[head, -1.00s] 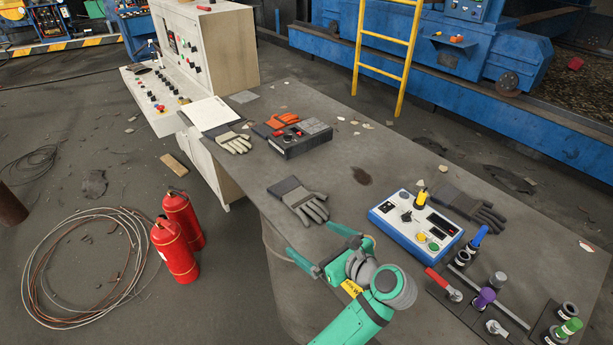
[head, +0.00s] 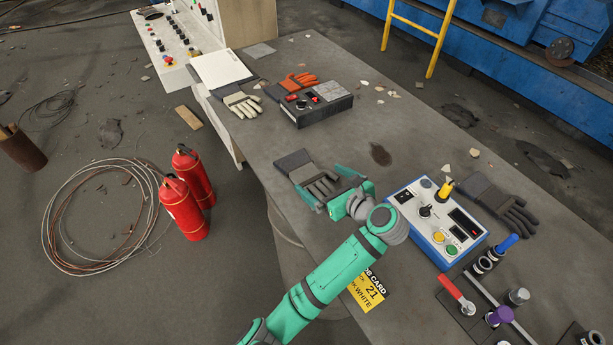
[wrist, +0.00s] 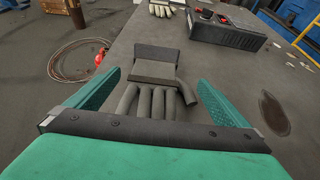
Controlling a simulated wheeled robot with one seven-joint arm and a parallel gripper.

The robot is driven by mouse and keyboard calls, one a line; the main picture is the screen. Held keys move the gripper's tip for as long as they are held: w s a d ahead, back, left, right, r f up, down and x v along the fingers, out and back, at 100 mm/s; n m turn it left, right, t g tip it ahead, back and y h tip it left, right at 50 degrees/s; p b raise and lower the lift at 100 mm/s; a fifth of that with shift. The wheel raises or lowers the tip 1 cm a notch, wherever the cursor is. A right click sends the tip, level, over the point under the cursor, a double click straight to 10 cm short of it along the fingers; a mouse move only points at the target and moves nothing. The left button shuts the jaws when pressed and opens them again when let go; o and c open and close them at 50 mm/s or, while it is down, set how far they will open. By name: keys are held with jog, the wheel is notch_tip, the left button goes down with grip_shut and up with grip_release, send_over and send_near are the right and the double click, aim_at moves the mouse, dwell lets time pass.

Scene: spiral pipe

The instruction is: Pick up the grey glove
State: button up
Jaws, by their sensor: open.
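The grey glove (head: 308,173) lies flat on the table near its left edge, with a darker cuff pointing away from me. My gripper (head: 335,190) is open at the glove's finger end, with its two green jaws apart. In the wrist view the glove (wrist: 155,75) lies between the jaws of my gripper (wrist: 155,100), its fingers towards the palm and its cuff reaching beyond the jaw tips. The lower ends of the glove's fingers are hidden behind the gripper body. I cannot tell whether a jaw touches the glove.
A blue-edged control box (head: 434,222) stands right of my gripper, with a darker glove (head: 500,205) behind it. A black box (head: 318,108), an orange glove (head: 298,82) and a cream glove (head: 243,104) lie farther back. Tools and knobs occupy the table's near right.

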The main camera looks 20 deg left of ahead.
aim_at(309, 175)
jog(key=x, duration=0.4)
jog(key=shift+s+a+f, duration=0.15)
jog(key=shift+s+f, duration=0.1)
jog(key=shift+f, duration=0.05)
jog(key=shift+w+a+f, duration=0.2)
jog(key=shift+w+a, duration=0.1)
jog(key=shift+a, duration=0.05)
jog(key=c, duration=1.1)
